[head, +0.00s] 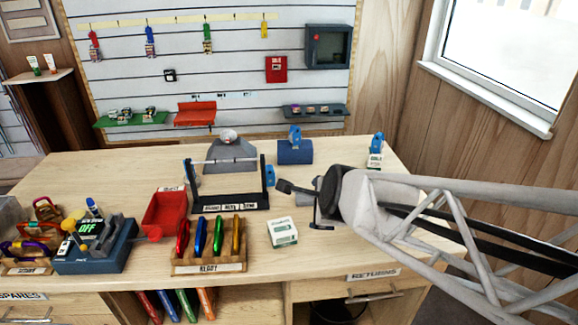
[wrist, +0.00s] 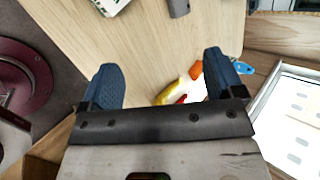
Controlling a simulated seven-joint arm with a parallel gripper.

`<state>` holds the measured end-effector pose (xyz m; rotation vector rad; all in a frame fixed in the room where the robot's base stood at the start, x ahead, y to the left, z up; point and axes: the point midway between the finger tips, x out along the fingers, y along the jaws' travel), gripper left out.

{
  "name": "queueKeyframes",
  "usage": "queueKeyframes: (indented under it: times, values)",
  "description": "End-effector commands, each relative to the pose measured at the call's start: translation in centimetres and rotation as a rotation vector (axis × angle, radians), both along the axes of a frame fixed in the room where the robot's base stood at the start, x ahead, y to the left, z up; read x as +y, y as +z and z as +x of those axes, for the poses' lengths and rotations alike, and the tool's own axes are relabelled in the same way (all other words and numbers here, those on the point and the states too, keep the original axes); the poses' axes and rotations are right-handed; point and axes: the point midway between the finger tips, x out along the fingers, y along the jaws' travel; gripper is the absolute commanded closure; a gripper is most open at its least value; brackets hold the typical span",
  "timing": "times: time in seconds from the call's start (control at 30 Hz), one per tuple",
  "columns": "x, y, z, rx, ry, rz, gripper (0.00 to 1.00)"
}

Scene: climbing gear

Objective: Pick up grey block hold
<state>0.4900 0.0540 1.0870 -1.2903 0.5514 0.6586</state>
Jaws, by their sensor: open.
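A small grey piece (head: 304,199), which looks like the grey block hold, lies on the wooden bench just behind my gripper in the head view and is partly hidden by it. A grey piece, probably the same one, is cut off at the top edge of the wrist view (wrist: 179,7). My gripper (head: 302,207) is over the right part of the bench. Its two blue-padded fingers are spread wide in the wrist view (wrist: 162,80), with nothing held between them. The grey piece lies beyond the fingertips there.
A white-and-green box (head: 282,233) stands left of my gripper. A carabiner stand (head: 208,263) and red tray (head: 164,213) are farther left. Bare bench lies right of the box.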

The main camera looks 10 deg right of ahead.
Motion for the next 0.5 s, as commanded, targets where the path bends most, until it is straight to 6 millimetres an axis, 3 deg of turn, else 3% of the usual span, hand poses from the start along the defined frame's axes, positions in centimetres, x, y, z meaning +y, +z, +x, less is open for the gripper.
queueKeyframes:
  times: [0.5]
  values:
    - [1.0,-5.2,7.1,-0.154,-0.615,0.679,0.13]
